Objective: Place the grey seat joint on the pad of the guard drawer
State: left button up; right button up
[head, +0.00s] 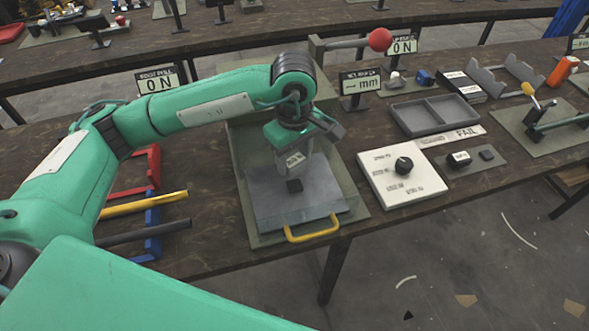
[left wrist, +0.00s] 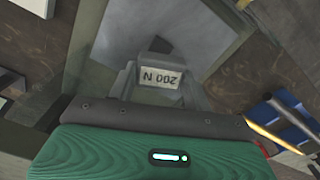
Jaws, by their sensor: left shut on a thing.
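The guard drawer is pulled out toward me, with a yellow handle (head: 312,230) at its front. Its flat grey pad (head: 265,205) shows in the head view and, as a pale surface, in the left wrist view (left wrist: 190,20). My left gripper (head: 294,182) points down over the pad. It is shut on a small dark grey piece, the seat joint (head: 294,186). I cannot tell whether the piece touches the pad. In the left wrist view, the part marked "200 N" and the fingers hide most of the piece. My right gripper is not in view.
The press lever with a red ball (head: 380,39) stands behind the drawer. A white panel with a black knob (head: 403,165) lies right of it, and a grey two-part tray (head: 431,116) behind that.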

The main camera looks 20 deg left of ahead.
aim_at(294, 185)
pick_arm(q)
jog(key=shift+f, duration=1.1)
notch_tip(294, 185, down, 3)
jog(key=shift+f+p, duration=0.2)
jog(key=shift+p, duration=0.15)
jog(key=shift+f, duration=0.35)
jog(key=o, duration=1)
jog(key=shift+c, duration=0.2)
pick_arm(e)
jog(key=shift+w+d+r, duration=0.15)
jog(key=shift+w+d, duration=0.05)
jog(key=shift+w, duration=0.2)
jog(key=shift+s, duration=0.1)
